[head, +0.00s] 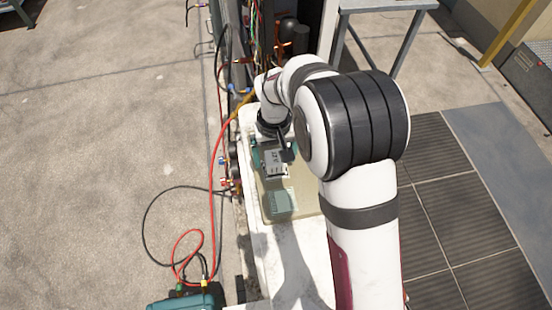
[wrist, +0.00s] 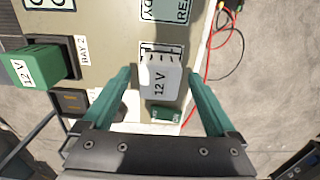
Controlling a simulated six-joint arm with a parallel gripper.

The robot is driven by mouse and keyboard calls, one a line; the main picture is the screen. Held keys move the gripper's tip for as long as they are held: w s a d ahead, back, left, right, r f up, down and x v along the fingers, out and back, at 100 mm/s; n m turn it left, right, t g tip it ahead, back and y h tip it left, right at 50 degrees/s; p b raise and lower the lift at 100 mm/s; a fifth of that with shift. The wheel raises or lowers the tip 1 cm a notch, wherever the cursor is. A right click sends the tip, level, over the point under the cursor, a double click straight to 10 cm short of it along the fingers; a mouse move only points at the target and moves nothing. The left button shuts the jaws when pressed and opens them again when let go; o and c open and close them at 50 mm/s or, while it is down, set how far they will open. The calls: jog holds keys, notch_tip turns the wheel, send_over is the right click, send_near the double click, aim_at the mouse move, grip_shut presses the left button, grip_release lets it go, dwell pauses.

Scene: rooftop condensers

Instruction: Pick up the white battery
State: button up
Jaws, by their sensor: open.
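The white battery (wrist: 158,82), marked "12 V", stands on a beige board (wrist: 105,32) in the wrist view, its top end in front of a slotted white part with dark openings. My gripper (wrist: 163,73) is open, with one teal finger on the left of the battery and one on the right. Gaps show between the fingers and the battery. How deep the fingers reach beside it I cannot tell. In the head view my arm covers part of the board (head: 306,205), and the battery is hard to make out there.
A green battery (wrist: 35,67), marked "12 V", sits at the left by a "BAY 2" label. A small green block (wrist: 166,115) lies near my gripper's palm. Red and black hoses (head: 216,150) run along the board's left side in the head view. Open concrete lies left.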

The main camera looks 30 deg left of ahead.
jog(key=shift+f, duration=0.75)
jog(key=shift+c, duration=0.3)
grip_shut()
